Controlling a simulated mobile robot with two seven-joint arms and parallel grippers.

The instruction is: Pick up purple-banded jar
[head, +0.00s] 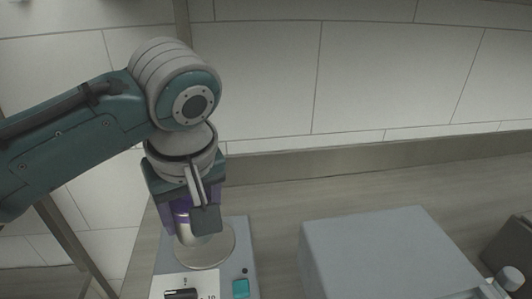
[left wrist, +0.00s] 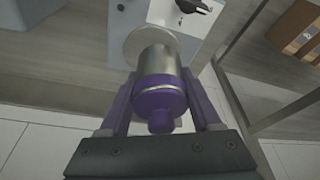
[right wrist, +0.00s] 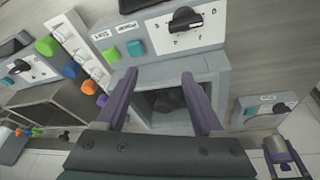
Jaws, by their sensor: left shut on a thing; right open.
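The purple-banded jar (left wrist: 160,75) is a silvery cylinder with a purple band and a purple knob at its near end in the left wrist view. My left gripper (left wrist: 160,100) is shut on it, with one purple finger on each side. In the head view the jar (head: 185,228) is partly hidden by my left gripper (head: 190,215). It is upright at the round plate (head: 218,252) of a grey device; I cannot tell whether it touches the plate. My right gripper (right wrist: 160,100) is open and empty, facing a grey box with a dark opening.
The grey device has a dial (head: 181,294) and a teal button (head: 241,288) in front of the plate. A large grey box (head: 375,250) stands to its right. The grey box (right wrist: 180,65) before my right gripper carries a dial and buttons. Bare counter (head: 275,200) lies behind.

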